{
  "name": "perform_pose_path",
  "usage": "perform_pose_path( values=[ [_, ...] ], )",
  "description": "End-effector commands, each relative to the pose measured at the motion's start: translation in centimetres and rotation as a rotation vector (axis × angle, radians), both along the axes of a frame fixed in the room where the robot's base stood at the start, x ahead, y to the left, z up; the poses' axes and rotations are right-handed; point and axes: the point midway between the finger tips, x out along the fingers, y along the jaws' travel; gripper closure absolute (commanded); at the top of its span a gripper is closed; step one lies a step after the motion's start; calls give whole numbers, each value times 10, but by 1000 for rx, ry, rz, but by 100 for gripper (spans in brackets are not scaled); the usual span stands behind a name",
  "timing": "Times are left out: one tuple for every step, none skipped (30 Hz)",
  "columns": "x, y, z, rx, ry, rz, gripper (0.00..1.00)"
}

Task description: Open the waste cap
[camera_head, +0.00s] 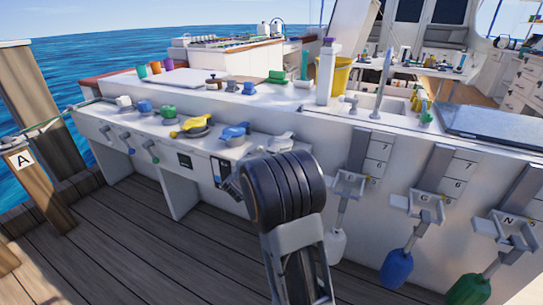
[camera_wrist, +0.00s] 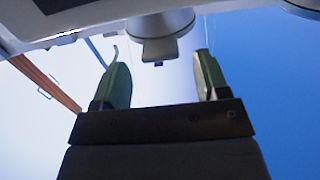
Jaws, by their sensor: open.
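A row of deck caps with handles sits on the white ledge in the head view: a yellow cap (camera_head: 194,126), a blue cap (camera_head: 234,132) and a pale grey cap (camera_head: 274,142). No label reading "waste" is legible, so I cannot tell which is the waste cap. In the wrist view, a pale round fitting with a squared tab (camera_wrist: 160,42) shows beyond the fingers. My gripper (camera_wrist: 160,78) is open, with its two green-tipped fingers apart and nothing visible between them. The fitting appears beyond the gap, apart from the fingers. In the head view my arm hides most of the gripper.
Smaller blue (camera_head: 144,107) and green (camera_head: 168,111) knobs stand farther left on the ledge. Lettered brackets, one holding a blue float (camera_head: 397,268), hang on the white wall at right. Wooden posts stand at left. The plank deck (camera_head: 130,250) is clear in front.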

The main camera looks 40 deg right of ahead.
Motion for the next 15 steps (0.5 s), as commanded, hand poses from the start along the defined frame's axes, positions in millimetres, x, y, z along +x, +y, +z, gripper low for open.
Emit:
perform_pose_path(
  values=[
    [3, -7, -2, 0, -1, -2, 32],
    [5, -10, -2, 0, -1, -2, 32],
    [7, -13, -1, 0, -2, -1, 32],
    [8, -15, -1, 0, -1, -1, 32],
    [9, -17, -1, 0, -1, -1, 32],
    [10, -20, -1, 0, -1, -1, 32],
    [11, -21, -1, -1, 0, -1, 32],
    [12, -23, -1, 0, 0, -1, 32],
    [13, -24, -1, 0, 0, 0, 32],
    [13, -24, -1, 0, 0, 0, 32],
    [13, -25, 0, 1, 0, 0, 32],
    [14, -25, 0, 1, 0, 1, 32],
    [14, -26, 0, 1, 0, 1, 32],
    [14, -26, 0, 0, 0, 1, 32],
    [14, -26, 0, 0, 0, 1, 32]
  ],
)
